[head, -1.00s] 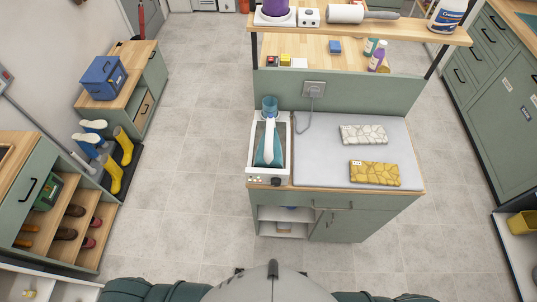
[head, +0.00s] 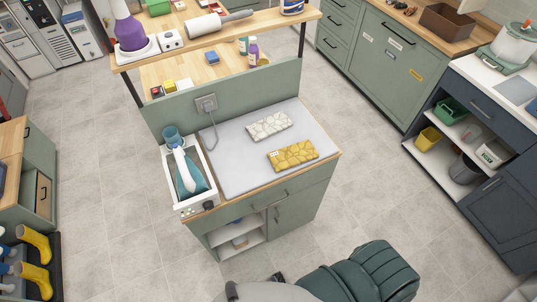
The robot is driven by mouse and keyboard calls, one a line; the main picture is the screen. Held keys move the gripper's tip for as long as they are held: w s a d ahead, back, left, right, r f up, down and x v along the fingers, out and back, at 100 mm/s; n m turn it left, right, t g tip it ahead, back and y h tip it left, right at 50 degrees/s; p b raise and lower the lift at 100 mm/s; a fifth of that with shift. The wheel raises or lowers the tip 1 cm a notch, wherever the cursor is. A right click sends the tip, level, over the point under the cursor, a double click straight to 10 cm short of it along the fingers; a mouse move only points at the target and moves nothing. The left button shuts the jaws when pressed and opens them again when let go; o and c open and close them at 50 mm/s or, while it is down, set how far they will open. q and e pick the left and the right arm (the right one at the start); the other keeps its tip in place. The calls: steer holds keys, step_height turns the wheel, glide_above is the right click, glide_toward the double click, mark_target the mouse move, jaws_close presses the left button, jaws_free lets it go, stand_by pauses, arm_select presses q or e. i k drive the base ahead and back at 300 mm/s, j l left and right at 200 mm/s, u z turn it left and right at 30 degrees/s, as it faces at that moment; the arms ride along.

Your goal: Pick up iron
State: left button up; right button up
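The iron (head: 188,171), teal with a white handle, rests in a white tray-like stand (head: 167,181) at the left end of the island counter. A blue-teal cup-shaped part (head: 171,134) is at its far end. A grey cord runs from the outlet plate (head: 206,103) down to the grey ironing surface (head: 225,165). A white patterned folded towel (head: 269,125) and a yellow patterned folded towel (head: 293,155) lie flat on that surface. Neither of my grippers shows in the head view. Dark green padded parts at the bottom are mine.
A wooden shelf (head: 220,42) above the island's back holds bottles and a roller. Yellow boots (head: 35,245) stand at the lower left. Cabinets (head: 375,55) and a dark blue unit (head: 490,125) line the right. The tiled floor (head: 110,220) around the island is clear.

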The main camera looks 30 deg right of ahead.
mark_target(190, 182)
steer(key=k+j+z, duration=0.1)
steer(key=z, duration=0.25)
steer(key=k+j+z, duration=0.15)
steer(key=z, duration=0.2)
steer(key=k+j+z, duration=0.15)
steer(key=z, duration=0.2)
